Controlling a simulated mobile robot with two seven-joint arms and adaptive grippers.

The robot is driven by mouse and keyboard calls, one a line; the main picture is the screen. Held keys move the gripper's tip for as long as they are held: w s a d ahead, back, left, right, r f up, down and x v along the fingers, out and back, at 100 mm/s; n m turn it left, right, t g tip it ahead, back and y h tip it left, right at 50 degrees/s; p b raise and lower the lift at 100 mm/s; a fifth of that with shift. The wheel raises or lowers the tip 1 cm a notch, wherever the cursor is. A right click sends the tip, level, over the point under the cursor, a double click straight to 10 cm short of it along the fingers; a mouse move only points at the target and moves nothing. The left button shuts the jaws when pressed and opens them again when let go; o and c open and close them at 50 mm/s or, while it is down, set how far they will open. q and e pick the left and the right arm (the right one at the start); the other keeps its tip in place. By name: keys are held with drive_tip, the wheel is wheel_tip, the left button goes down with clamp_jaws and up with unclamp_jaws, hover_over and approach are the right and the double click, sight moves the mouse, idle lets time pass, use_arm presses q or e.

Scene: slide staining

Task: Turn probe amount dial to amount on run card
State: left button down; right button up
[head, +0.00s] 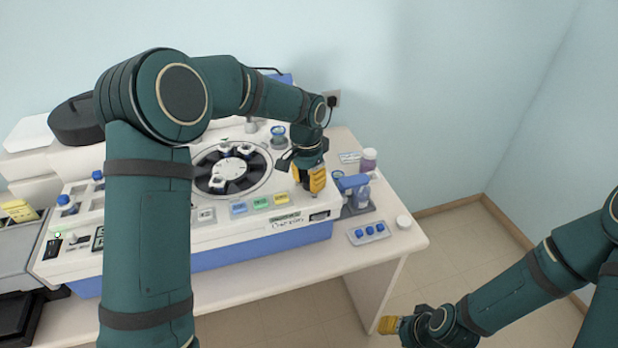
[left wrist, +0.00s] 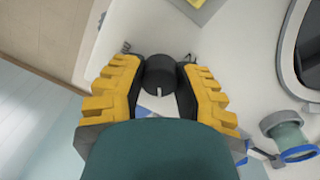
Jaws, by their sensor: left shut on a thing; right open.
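The dial is a black round knob (left wrist: 160,75) with a short white pointer mark toward the bottom of the left wrist view. My left gripper (left wrist: 162,82) has its yellow fingers on both sides of the knob and is shut on it. In the head view my left gripper (head: 311,186) is over the right end of the white staining machine (head: 215,227), and it hides the knob. My right gripper (head: 388,325) is open and empty, low in front of the table, away from the machine. I cannot read a dial scale or a run card amount.
A round dark carousel (head: 209,185) is left of my left gripper. A tray with blue caps (head: 354,234), a white round lid (head: 404,222) and a pink-labelled bottle (head: 369,160) stand to the right.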

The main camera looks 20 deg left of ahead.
sight(307, 178)
use_arm(q)
drive_tip(key=shift+s+f+m, duration=0.1)
drive_tip(key=shift+f+m, duration=0.05)
drive_tip(key=shift+m, duration=0.45)
drive_tip(key=shift+a, duration=0.1)
drive_tip(key=c, duration=0.6)
unclamp_jaws()
drive_tip(key=shift+r, duration=0.35)
drive_tip(key=r, duration=1.1)
drive_tip(key=shift+w+a+r, duration=0.25)
